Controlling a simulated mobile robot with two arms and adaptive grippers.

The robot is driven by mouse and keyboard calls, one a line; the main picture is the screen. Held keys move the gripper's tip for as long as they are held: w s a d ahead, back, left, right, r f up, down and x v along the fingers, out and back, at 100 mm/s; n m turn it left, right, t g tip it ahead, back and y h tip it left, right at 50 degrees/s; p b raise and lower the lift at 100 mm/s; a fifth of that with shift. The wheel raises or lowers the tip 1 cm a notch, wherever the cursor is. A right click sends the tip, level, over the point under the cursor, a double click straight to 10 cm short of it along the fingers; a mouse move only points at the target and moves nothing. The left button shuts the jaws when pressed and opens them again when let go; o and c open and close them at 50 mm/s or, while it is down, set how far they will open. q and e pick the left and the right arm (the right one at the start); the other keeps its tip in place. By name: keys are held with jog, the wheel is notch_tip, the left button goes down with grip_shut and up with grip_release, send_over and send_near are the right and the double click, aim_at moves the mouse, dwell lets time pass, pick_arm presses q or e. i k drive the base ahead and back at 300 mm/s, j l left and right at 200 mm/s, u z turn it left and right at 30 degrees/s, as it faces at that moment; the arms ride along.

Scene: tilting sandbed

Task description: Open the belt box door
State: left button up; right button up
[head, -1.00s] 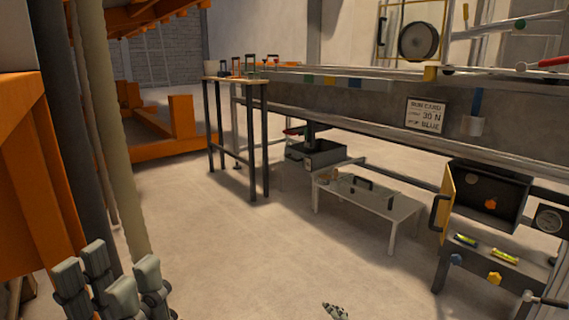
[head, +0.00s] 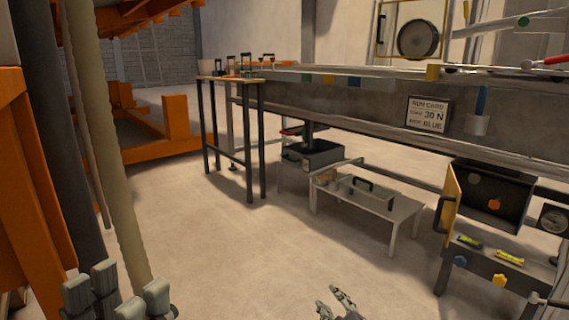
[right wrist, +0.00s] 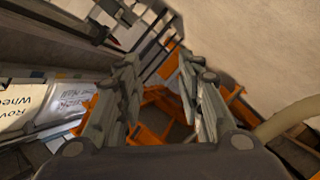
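A dark open-fronted box (head: 488,190) hangs under the sandbed at the right of the head view, with an orange knob inside. A yellow door (head: 450,200) with a black handle (head: 439,214) stands swung out at its left edge. No label tells me whether this is the belt box. My left gripper (head: 118,292) is open at the bottom left, far from the door. My right gripper (head: 340,302) is at the bottom centre, left of and nearer than the door. The right wrist view shows its fingers (right wrist: 158,75) apart with nothing between them.
A low table (head: 395,212) carries a clear cover with a black handle (head: 362,184). A grey open box (head: 312,155) sits behind it. A control panel (head: 490,262) with coloured knobs stands below the door. Orange frames fill the left. The middle floor (head: 240,250) is clear.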

aim_at(447, 205)
jog(key=l, duration=1.5)
